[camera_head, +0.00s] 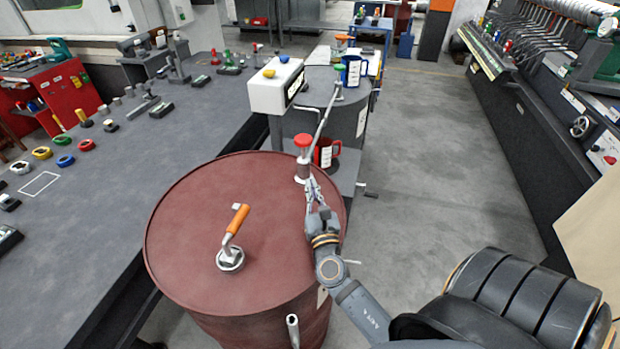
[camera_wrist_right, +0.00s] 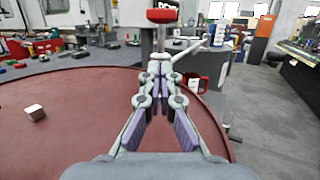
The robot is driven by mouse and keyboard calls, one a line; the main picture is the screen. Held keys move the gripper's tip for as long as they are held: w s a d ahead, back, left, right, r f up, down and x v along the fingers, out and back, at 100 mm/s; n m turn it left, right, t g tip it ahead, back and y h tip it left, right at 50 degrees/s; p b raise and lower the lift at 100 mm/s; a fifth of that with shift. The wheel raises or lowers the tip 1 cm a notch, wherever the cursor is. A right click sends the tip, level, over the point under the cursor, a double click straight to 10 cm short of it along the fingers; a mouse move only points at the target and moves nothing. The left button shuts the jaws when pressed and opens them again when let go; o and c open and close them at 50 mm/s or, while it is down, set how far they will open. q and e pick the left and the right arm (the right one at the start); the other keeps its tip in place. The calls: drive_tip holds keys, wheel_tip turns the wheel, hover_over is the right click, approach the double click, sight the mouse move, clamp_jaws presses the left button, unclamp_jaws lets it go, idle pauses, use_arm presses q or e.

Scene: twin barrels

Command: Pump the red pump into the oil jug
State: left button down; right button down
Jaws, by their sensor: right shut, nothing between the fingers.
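The red pump (camera_head: 302,142) has a red knob on a silver stem and stands at the far right edge of the dark red barrel top (camera_head: 195,215). In the right wrist view the red knob (camera_wrist_right: 162,15) is just beyond and above my fingertips, with a silver spout reaching right. A red jug (camera_head: 327,152) with a white label stands behind the barrel; part of it shows in the right wrist view (camera_wrist_right: 193,82). My right gripper (camera_head: 313,182) is shut and empty beside the pump; contact is unclear. My left gripper is out of view.
An orange-handled fitting (camera_head: 237,222) stands on the barrel top. A grey barrel (camera_head: 318,88) behind has a green-topped pump (camera_head: 342,68) and a blue jug (camera_head: 354,70). A white box (camera_head: 275,88) stands left of it. A long grey workbench (camera_head: 110,180) fills the left. Open floor lies right.

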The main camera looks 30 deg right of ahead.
sight(304, 147)
drive_tip(key=p+x, duration=0.2)
drive_tip(key=x, duration=0.5)
drive_tip(key=shift+w+d+r, duration=0.15)
drive_tip(key=shift+w+d, duration=0.05)
drive_tip(key=shift+w, duration=0.05)
drive_tip(key=shift+w+d, duration=0.2)
drive_tip(key=shift+w, duration=0.2)
wheel_tip(304, 147, up, 3)
drive_tip(key=p, duration=0.3)
drive_tip(key=shift+r, duration=0.2)
drive_tip(key=shift+f, duration=0.15)
